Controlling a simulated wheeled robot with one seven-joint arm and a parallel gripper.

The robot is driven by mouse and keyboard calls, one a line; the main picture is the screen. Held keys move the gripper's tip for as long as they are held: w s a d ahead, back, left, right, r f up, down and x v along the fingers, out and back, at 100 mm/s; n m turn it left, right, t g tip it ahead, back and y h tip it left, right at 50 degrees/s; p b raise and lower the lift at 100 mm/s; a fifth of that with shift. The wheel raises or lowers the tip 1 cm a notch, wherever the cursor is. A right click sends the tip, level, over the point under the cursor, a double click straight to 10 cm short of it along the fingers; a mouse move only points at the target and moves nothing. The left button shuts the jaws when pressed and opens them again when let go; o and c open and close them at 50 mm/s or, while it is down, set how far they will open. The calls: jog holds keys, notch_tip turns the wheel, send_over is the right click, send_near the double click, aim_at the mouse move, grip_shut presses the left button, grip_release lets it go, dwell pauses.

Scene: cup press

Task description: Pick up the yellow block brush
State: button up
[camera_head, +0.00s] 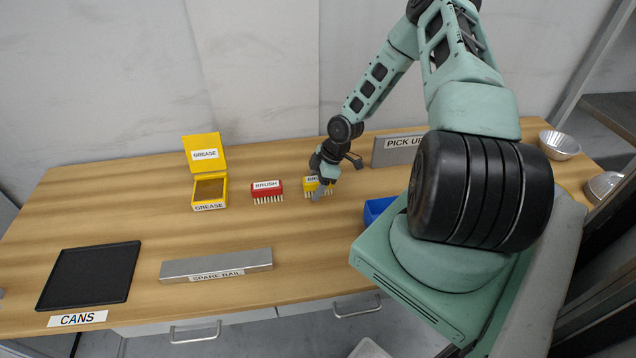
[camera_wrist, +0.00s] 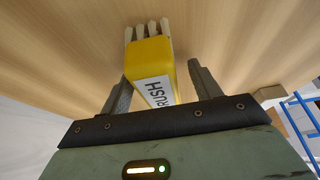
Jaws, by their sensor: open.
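The yellow block brush (camera_head: 312,189) stands bristles down on the wooden table, its right part hidden behind my gripper. In the wrist view the brush (camera_wrist: 152,62) shows its yellow body, pale bristles at the far end and a white label. My gripper (camera_head: 326,178) is at the brush, and in the wrist view my gripper (camera_wrist: 157,85) is open with one finger on each side of the yellow body. A gap shows on the right side; on the left the finger looks close, and I cannot tell whether it touches.
A red brush (camera_head: 267,190) stands just left of the yellow one. An open yellow grease box (camera_head: 209,189) is farther left. A grey plate (camera_head: 397,150) stands behind to the right, and a blue bin (camera_head: 376,210) lies right. A spare rail (camera_head: 216,265) and black tray (camera_head: 91,274) lie nearer.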

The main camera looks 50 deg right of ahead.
jog(key=shift+f, duration=0.25)
dwell(0.4)
jog(key=c, duration=1.1)
